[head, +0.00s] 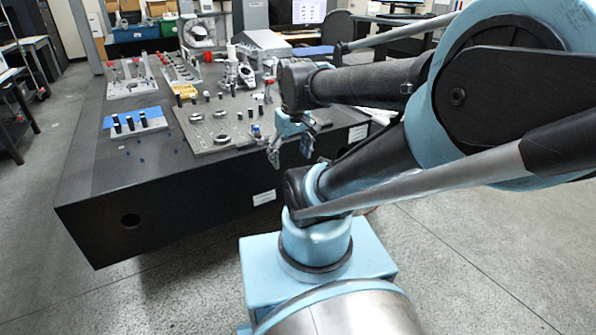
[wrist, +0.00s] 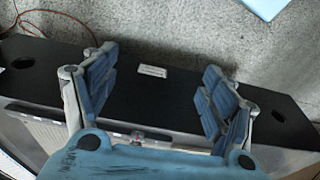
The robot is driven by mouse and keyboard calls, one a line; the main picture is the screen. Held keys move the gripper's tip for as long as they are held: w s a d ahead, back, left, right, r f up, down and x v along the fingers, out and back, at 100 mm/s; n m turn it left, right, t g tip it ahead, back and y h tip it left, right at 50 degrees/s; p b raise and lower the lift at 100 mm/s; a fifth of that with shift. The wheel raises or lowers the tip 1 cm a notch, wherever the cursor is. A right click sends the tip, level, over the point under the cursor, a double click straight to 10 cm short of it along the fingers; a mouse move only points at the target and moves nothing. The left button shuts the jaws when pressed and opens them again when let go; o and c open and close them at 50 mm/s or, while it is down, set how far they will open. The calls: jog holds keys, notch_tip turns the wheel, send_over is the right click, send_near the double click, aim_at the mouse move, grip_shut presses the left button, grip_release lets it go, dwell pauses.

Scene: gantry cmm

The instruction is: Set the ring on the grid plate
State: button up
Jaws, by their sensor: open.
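My gripper (head: 289,154) is open and empty. It hangs just off the front edge of the dark table, to the right of the grid plate's near corner. In the wrist view, its spread fingers (wrist: 158,92) have the table's black side face behind them, with nothing between them. The grey grid plate (head: 203,131) lies on the table, left of and beyond my gripper. Several small round metal parts sit on it, one ring-like (head: 222,139) near its front edge. I cannot tell which part is the task's ring.
A blue pad with black cylinders (head: 155,122) lies left of the plate. Fixture plates (head: 130,85) and a white machine part (head: 197,33) stand farther back. The table (head: 80,185) has bare room at its front left. A monitor (head: 309,12) stands behind.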

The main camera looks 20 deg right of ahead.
jog(key=s+f+m, duration=0.1)
jog(key=s+d+f+m, duration=0.1)
jog(key=s+f+m, duration=0.1)
jog(key=f, duration=0.1)
jog(key=shift+s+d, duration=0.3)
jog(key=shift+d, duration=0.05)
jog(key=shift+w+f, duration=0.15)
jog(key=shift+w, duration=0.25)
